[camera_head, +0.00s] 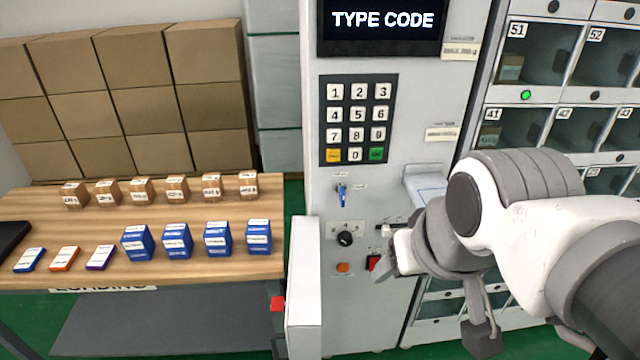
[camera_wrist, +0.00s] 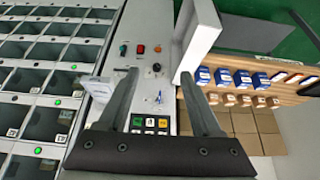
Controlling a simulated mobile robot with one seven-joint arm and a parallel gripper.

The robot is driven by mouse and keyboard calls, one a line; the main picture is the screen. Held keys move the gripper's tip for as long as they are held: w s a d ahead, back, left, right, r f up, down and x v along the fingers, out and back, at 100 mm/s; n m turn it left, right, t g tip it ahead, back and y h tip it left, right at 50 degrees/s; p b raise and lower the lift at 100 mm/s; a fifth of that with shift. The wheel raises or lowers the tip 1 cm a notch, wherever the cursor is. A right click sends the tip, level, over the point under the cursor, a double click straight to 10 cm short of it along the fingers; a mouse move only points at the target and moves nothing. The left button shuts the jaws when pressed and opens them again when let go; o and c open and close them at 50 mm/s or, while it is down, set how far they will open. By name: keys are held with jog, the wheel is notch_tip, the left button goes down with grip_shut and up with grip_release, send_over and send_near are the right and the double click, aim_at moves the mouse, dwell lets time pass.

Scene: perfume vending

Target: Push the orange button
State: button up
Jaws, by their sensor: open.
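The small orange button (camera_head: 343,267) is on the lower front panel of the grey vending machine (camera_head: 358,210), below a black knob (camera_head: 345,238). A red button (camera_head: 374,263) sits to its right. In the wrist view the orange button (camera_wrist: 158,48) appears beside the red button (camera_wrist: 141,48) and a green button (camera_wrist: 123,49). My gripper (camera_wrist: 158,74) is open and empty, with its fingers spread toward the panel. In the head view my gripper (camera_head: 386,254) is right of the orange button, apart from it, and partly covers the red button's surroundings.
A keypad (camera_head: 358,120) and a blue-tagged key (camera_head: 342,194) are above the knob. A white panel (camera_head: 304,285) juts out left of the buttons. A wooden table (camera_head: 60,209) with several boxes stands at left. Numbered lockers (camera_head: 530,60) are at right.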

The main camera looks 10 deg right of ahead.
grip_shut()
dwell(1.4)
